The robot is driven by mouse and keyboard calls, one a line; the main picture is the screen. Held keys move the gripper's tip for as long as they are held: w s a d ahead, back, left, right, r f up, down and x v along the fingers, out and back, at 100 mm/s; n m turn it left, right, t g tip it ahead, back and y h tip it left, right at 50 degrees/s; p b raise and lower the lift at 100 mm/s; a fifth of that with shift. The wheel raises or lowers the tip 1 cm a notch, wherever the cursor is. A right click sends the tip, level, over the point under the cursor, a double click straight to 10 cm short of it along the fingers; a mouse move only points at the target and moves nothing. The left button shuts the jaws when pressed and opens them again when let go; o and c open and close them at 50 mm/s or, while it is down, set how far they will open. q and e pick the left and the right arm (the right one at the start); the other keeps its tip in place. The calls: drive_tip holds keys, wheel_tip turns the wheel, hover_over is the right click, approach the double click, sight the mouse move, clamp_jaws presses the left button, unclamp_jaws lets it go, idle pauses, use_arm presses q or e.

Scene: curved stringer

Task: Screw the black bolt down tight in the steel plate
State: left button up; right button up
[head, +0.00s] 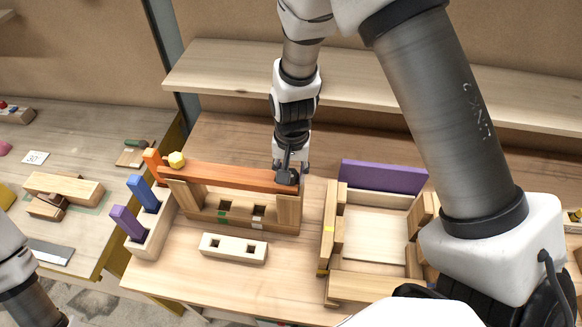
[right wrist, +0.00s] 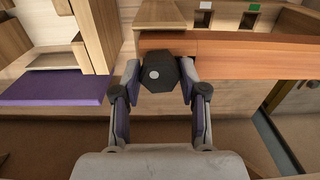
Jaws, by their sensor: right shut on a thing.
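The black bolt (right wrist: 158,76) has a hexagonal head with a pale round dot on it. In the right wrist view my right gripper (right wrist: 160,84) has one finger on each side of the head and is shut on it. In the head view this gripper (head: 288,174) points down at the right end of an orange-brown beam (head: 228,175). The beam also shows in the right wrist view (right wrist: 245,58). The bolt's shank is hidden, and I cannot tell how deep it sits. I cannot make out a steel plate. My left gripper is out of view.
A rack with blue (head: 142,188) and purple (head: 127,222) blocks stands at left. A pale block with two holes (head: 233,248) lies in front. A wooden frame (head: 332,240) with a purple board (head: 384,176) stands right.

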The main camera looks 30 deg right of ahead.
drive_tip(key=shift+s+f+m, duration=0.3)
drive_tip(key=shift+s+f, duration=0.1)
drive_tip(key=shift+s, duration=0.1)
drive_tip(key=o, duration=1.2)
drive_tip(key=shift+w, duration=0.4)
drive_tip(key=shift+r, duration=0.2)
wheel_tip(320, 180, up, 12)
drive_tip(key=shift+f, duration=0.15)
